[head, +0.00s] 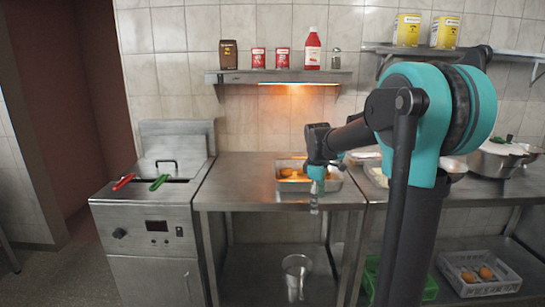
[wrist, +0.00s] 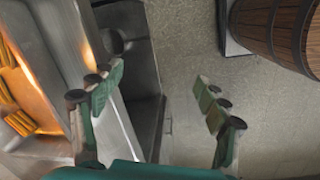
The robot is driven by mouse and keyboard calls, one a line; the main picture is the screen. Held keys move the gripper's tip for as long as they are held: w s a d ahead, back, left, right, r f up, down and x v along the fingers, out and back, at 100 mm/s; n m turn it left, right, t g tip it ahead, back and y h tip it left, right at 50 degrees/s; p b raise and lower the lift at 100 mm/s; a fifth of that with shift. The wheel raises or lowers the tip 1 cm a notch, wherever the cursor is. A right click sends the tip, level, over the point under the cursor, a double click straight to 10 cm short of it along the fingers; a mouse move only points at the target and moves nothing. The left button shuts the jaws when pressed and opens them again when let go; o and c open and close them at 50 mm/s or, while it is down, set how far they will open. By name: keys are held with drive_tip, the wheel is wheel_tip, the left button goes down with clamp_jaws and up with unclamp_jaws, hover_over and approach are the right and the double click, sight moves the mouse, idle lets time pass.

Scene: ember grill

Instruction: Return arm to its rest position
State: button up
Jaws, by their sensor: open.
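My gripper (head: 315,208) hangs at the end of my teal and black arm in the head view, near the front edge of the steel table (head: 235,190). It points downward, in front of a metal tray (head: 338,184) of orange-lit food. In the wrist view my gripper (wrist: 160,85) has its two green-padded fingers spread wide. Nothing is between them; floor and dark metal show beyond. The lit tray area with fries (wrist: 20,122) lies to the left of the fingers there.
A fryer (head: 150,215) with red and green handles stands left. A lamp-lit shelf (head: 230,77) holds condiments. A pot (head: 495,160) is at right. Below are a clear container (head: 297,268) and a grey crate (head: 480,288). A wooden barrel (wrist: 275,30) stands on the floor in the wrist view.

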drive_tip(key=s+d+f+m+t, duration=0.1)
drive_tip(key=s+f+m, duration=0.3)
drive_tip(key=s, duration=0.4)
drive_tip(key=s+d+f+m+t, duration=0.1)
drive_tip(key=s+f+m, duration=0.3)
drive_tip(key=s, duration=0.4)
drive_tip(key=s+d+f+m+t+y, duration=0.1)
drive_tip(key=s+f+m, duration=0.4)
drive_tip(key=s, duration=0.3)
drive_tip(key=shift+f, duration=0.75)
drive_tip(key=shift+s, duration=0.1)
